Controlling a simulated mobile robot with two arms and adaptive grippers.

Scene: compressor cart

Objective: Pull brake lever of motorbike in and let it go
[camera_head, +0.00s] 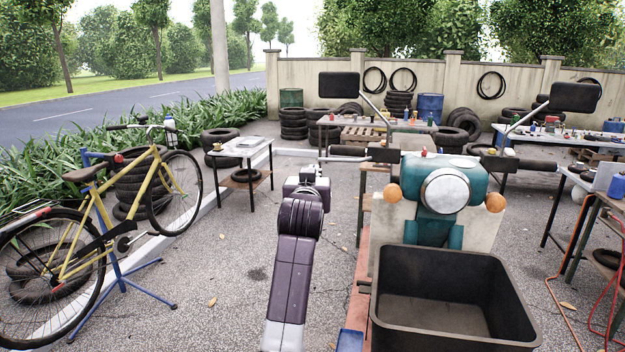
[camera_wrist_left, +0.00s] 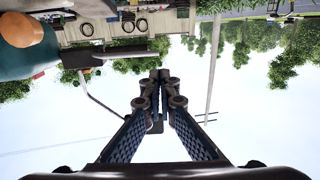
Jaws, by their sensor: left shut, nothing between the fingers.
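The motorbike (camera_head: 440,225) is teal, with a round headlight and orange indicators, and faces me. Its left-hand handlebar grip (camera_head: 348,150) is dark, with a thin brake lever (camera_head: 338,159) running along it. The grip also shows in the left wrist view (camera_wrist_left: 125,54), where the picture is upside down; the lever is hard to pick out there. My left gripper (camera_head: 308,169) is just left of and below the lever's outer end, apparently apart from it. Its fingers (camera_wrist_left: 156,88) are closed together and empty. My right gripper is out of view.
A black open bin (camera_head: 455,342) stands in front of the motorbike. A mirror (camera_head: 339,86) on a stalk rises above the grip. A yellow bicycle (camera_head: 100,222) on a blue stand and a small table (camera_head: 242,150) are to the left. Paved ground between them is mostly clear.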

